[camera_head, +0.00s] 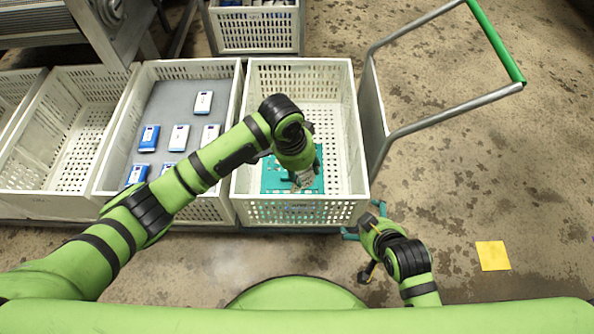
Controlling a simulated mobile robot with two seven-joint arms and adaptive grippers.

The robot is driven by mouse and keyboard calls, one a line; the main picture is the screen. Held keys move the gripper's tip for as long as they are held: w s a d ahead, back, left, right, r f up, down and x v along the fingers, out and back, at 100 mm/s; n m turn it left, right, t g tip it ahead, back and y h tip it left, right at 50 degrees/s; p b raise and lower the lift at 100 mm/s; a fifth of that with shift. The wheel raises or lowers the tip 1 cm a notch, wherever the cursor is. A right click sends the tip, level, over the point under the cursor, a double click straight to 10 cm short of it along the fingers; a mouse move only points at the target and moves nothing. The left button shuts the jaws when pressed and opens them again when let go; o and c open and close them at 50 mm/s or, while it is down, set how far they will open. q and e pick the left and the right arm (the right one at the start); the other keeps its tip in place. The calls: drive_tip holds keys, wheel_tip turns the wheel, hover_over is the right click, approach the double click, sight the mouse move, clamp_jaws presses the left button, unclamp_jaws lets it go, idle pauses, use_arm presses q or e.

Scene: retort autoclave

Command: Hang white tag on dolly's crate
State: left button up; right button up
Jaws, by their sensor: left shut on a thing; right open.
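The dolly (373,110) has a grey tube handle with a green grip. The dolly's crate (330,80) is white with perforated walls, and a flat teal piece (272,180) lies low inside it. My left gripper (303,182) reaches into this crate over the teal piece. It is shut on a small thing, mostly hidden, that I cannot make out. I cannot identify a white tag with certainty. My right gripper (366,273) is open, outside the crate near its front right corner and low over the floor.
A white crate (170,68) to the left holds several white and blue packs (149,138). Another white crate (85,75) beside it looks empty. One more crate (255,40) stands behind. A yellow square (492,255) lies on the floor, which is clear at right.

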drive_tip(key=s+d+f+g+h+p, duration=0.1)
drive_tip(key=s+d+f+g, duration=0.25)
drive_tip(key=s, duration=0.35)
use_arm(q)
wheel_tip(320, 180, down, 12)
drive_tip(key=a+m+g+h+b, duration=0.1)
drive_tip(key=m+h+b, duration=0.1)
drive_tip(key=m+b, duration=0.4)
drive_tip(key=shift+a+r+b, duration=0.2)
drive_tip(key=shift+r+b, duration=0.05)
drive_tip(key=shift+b, duration=0.3)
use_arm(e)
drive_tip(key=w+a+r+t+y, duration=0.1)
drive_tip(key=w+a+r+t, duration=0.2)
drive_tip(key=r, duration=0.5)
drive_tip(key=w+a+r+n+t+y, duration=0.1)
drive_tip(key=w+a+r+t+y, duration=0.1)
drive_tip(key=w+r+t, duration=0.3)
drive_tip(key=w+a+r+t+y, duration=0.1)
drive_tip(key=w+a+r+t, duration=0.3)
drive_tip(key=r, duration=0.9)
drive_tip(key=shift+w+a+n+t+y, duration=0.15)
drive_tip(key=shift+w+n+t+y, duration=0.2)
drive_tip(key=shift+w+t, duration=0.4)
